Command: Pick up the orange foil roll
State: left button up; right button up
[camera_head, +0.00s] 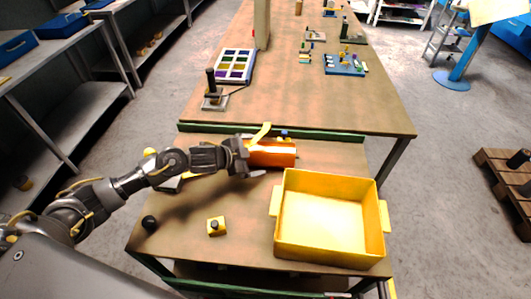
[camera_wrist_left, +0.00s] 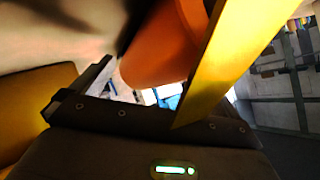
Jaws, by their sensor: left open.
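The orange foil roll (camera_head: 275,153) lies on its side on the near table, behind the yellow bin. My left gripper (camera_head: 264,150) is open at the roll's left end. One finger is on the far side of the roll and one on the near side. In the left wrist view the orange roll (camera_wrist_left: 158,55) shows between the dark finger on the left and the bright yellow finger on the right. I cannot tell whether either finger touches it. My right gripper is not in view.
The empty yellow bin (camera_head: 281,215) stands close in front of the roll. A small yellow block with a black knob (camera_head: 216,226) and a black ball (camera_head: 149,223) sit at the front left. A green rail (camera_head: 330,134) runs behind the roll.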

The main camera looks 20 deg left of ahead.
aim_at(259, 152)
pick_arm(q)
jog(key=x, duration=0.3)
jog(key=shift+w+d+f+p, duration=0.1)
jog(key=shift+w+f+p, duration=0.1)
jog(key=shift+p, duration=0.1)
jog(key=shift+s, duration=0.1)
jog(key=c, duration=1.1)
jog(key=shift+r, duration=0.6)
jog(key=c, duration=0.6)
notch_tip(259, 152, up, 9)
jog(key=shift+r+b, duration=0.1)
jog(key=shift+b, duration=0.3)
jog(key=c, duration=0.3)
